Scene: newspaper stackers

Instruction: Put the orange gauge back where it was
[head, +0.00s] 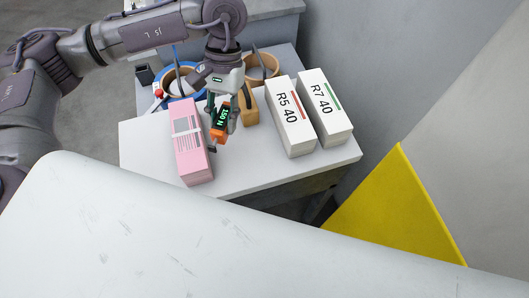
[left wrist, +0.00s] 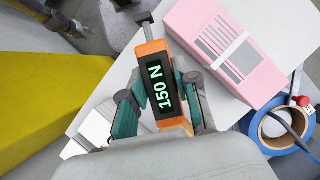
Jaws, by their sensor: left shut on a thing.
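The orange gauge (head: 219,124) has a dark display reading "150 N"; it also fills the middle of the left wrist view (left wrist: 160,86). My left gripper (head: 222,130) is shut on the gauge, with a finger on each side of it. The gripper holds it over the white table, just right of a pink box (head: 190,142). I cannot tell whether the gauge touches the table. My right gripper is not in view.
White boxes marked "R5 40" (head: 290,118) and "R7 40" (head: 325,108) stand on the white table (head: 265,176) to the right. A yellow-orange object (head: 248,106) and tape rolls (head: 263,66) sit behind the gauge. A yellow panel (head: 395,215) stands at right.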

